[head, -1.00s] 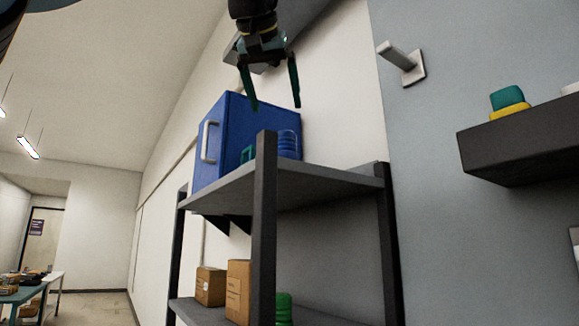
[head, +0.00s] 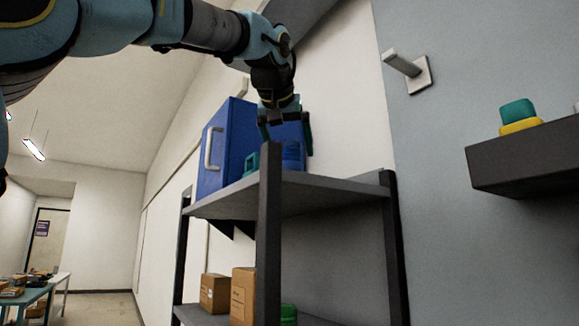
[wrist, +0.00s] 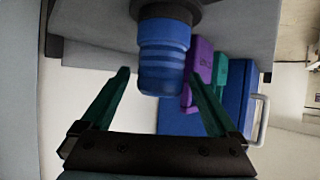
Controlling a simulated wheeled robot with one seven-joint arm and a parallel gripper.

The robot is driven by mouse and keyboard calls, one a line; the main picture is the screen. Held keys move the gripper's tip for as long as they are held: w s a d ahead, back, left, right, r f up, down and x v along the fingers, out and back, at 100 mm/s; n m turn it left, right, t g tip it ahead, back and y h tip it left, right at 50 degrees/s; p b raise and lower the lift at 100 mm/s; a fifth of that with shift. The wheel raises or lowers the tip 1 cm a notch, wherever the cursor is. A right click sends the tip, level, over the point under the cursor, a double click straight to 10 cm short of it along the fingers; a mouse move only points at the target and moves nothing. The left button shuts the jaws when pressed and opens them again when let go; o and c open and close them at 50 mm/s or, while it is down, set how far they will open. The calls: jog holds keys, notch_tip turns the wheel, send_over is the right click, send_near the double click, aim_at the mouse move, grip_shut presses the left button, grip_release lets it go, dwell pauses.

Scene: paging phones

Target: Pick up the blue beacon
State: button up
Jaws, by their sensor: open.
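The blue beacon (head: 292,155) is a ribbed blue cylinder on the top shelf, partly hidden behind the shelf post in the head view. In the wrist view, the beacon (wrist: 163,52) has a dark base and appears upside down. My gripper (head: 287,143) points down at the beacon from above. In the wrist view, my gripper (wrist: 158,75) is open, with its fingers on either side of the beacon's top end. I cannot tell any contact; no grip on it shows.
The grey top shelf (head: 325,190) has a dark front post (head: 269,230). Cardboard boxes (head: 243,295) sit below. A dark wall ledge (head: 525,160) is at right.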

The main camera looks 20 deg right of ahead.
grip_shut()
dwell(0.7)
